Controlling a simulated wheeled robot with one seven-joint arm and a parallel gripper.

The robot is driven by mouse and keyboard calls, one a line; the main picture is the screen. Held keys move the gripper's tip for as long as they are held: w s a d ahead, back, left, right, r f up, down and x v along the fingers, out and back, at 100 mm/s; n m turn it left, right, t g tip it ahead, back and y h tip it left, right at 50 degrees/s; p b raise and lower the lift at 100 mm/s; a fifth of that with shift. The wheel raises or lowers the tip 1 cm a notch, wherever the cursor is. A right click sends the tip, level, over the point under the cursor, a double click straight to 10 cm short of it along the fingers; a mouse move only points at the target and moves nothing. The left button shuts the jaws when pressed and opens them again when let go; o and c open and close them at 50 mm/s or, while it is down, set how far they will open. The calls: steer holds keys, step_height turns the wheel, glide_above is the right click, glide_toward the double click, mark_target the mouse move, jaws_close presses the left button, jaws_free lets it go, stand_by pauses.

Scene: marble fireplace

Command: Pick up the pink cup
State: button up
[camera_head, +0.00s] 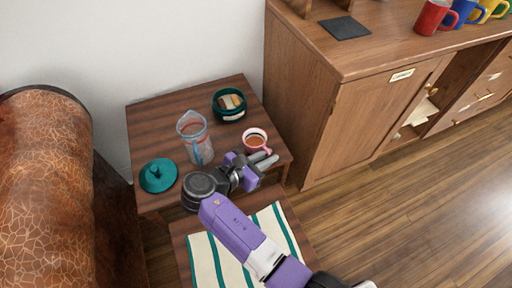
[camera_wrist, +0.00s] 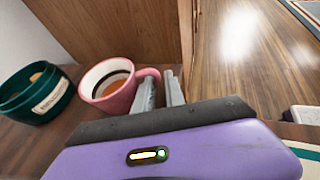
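The pink cup (camera_head: 255,141) stands upright on the small dark wooden table (camera_head: 160,115), near its right edge. It holds a brown liquid. In the wrist view the pink cup (camera_wrist: 110,86) is just left of the fingers, with its handle turned toward them. My gripper (camera_head: 266,158) is beside the cup on its near side, close to the handle. In the wrist view my gripper's two fingers (camera_wrist: 160,92) stand apart with a narrow gap. The handle's end meets the left finger in the picture; I cannot tell whether it lies between the fingers.
A clear measuring jug (camera_head: 196,138), a green bowl (camera_head: 229,104) with things inside and a teal lid (camera_head: 158,175) share the table. A wooden cabinet (camera_head: 345,100) stands close on the right. A brown leather chair (camera_head: 45,180) is at left. A striped cloth (camera_head: 236,262) lies lower in front.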

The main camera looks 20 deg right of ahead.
steer(key=shift+w+d+f, duration=0.15)
steer(key=shift+d, duration=0.15)
steer(key=shift+c, duration=0.4)
jaws_close()
stand_by(1.1)
